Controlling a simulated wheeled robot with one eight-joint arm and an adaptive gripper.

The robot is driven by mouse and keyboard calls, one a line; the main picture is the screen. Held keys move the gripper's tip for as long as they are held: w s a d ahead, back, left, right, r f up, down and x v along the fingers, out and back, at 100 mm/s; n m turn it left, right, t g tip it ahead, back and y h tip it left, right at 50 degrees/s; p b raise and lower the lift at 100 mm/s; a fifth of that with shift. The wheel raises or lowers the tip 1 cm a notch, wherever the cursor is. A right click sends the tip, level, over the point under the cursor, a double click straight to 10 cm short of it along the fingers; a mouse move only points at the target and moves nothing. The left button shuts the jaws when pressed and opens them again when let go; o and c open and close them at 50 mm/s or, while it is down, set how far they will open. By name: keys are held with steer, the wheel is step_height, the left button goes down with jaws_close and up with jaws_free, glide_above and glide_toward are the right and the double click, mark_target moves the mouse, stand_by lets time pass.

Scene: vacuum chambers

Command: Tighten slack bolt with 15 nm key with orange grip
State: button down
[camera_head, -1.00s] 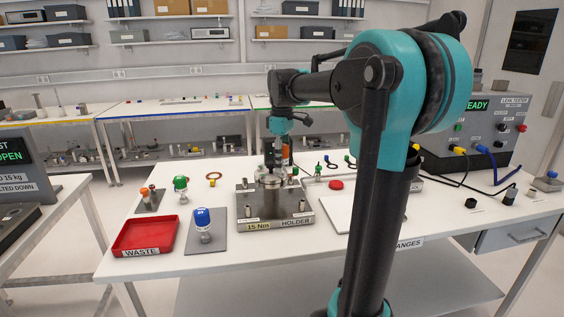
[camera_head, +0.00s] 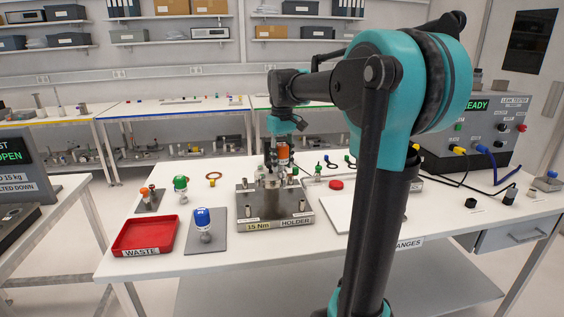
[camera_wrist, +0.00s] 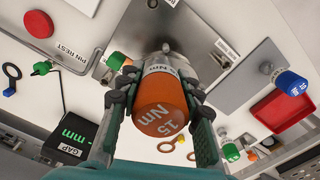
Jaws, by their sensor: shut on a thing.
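My gripper (camera_wrist: 160,98) is shut around the key with the orange grip (camera_wrist: 158,112), whose end reads "15 Nm". In the head view, the orange grip (camera_head: 283,153) stands roughly upright between the fingers, above the flange assembly on the metal holder block (camera_head: 250,206). The holder's front label reads "15 Nm HOLDER". The key's lower end is hidden, so I cannot tell whether it sits on a bolt. I cannot pick out the slack bolt.
A blue-capped key (camera_head: 203,218) stands on a grey plate left of the holder. The red waste tray (camera_head: 146,235) lies left of it. A green-capped key (camera_head: 180,184) stands behind. A red cap (camera_head: 336,185) and a white pad (camera_head: 345,213) are to the right.

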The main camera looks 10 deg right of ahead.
steer(key=shift+m, duration=0.7)
steer(key=shift+r, duration=1.2)
steer(key=shift+r, duration=0.15)
